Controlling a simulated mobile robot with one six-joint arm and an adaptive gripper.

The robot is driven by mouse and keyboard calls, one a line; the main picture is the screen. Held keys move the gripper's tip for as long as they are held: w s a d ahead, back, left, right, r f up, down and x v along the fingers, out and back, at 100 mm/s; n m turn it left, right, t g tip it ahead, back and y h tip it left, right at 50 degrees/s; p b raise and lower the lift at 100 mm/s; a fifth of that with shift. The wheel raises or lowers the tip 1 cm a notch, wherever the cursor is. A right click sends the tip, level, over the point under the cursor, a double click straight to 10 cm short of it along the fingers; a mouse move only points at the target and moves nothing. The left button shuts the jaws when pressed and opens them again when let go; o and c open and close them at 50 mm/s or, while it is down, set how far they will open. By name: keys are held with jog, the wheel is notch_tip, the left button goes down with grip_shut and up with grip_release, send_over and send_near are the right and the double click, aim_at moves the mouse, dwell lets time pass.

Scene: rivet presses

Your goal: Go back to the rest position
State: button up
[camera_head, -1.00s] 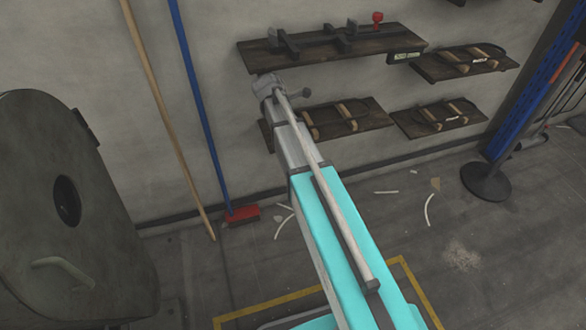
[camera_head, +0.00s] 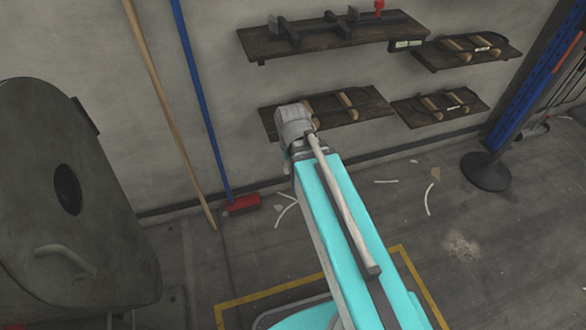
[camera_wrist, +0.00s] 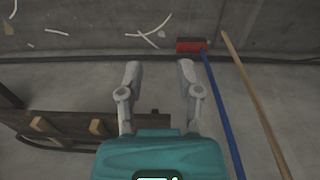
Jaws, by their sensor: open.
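My gripper (camera_wrist: 159,72) shows in the wrist view with its two grey fingers spread apart and nothing between them. Behind the gap are grey wall and floor. In the head view my turquoise and grey arm reaches up from the lower right. Its grey end is in front of the lower left wooden shelf (camera_head: 365,104). The gripper's fingers are hidden there.
Wooden shelves hang on the wall; the upper left one (camera_head: 330,38) holds dark metal tools. A blue-handled broom with a red head (camera_head: 243,204) and a wooden pole (camera_head: 165,125) lean on the wall. A dark rounded machine (camera_head: 70,240) stands at left. White strips litter the floor.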

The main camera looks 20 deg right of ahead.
jog(key=shift+s+a+m, duration=0.2)
jog(key=shift+s+m, duration=0.2)
jog(key=shift+s, duration=0.15)
jog(key=shift+r, duration=0.1)
notch_tip(320, 180, up, 21)
jog(key=p, duration=2.1)
jog(key=shift+r+p, duration=0.2)
jog(key=shift+p, duration=0.15)
dwell(0.3)
jog(key=shift+c, duration=0.7)
jog(key=shift+s, duration=0.1)
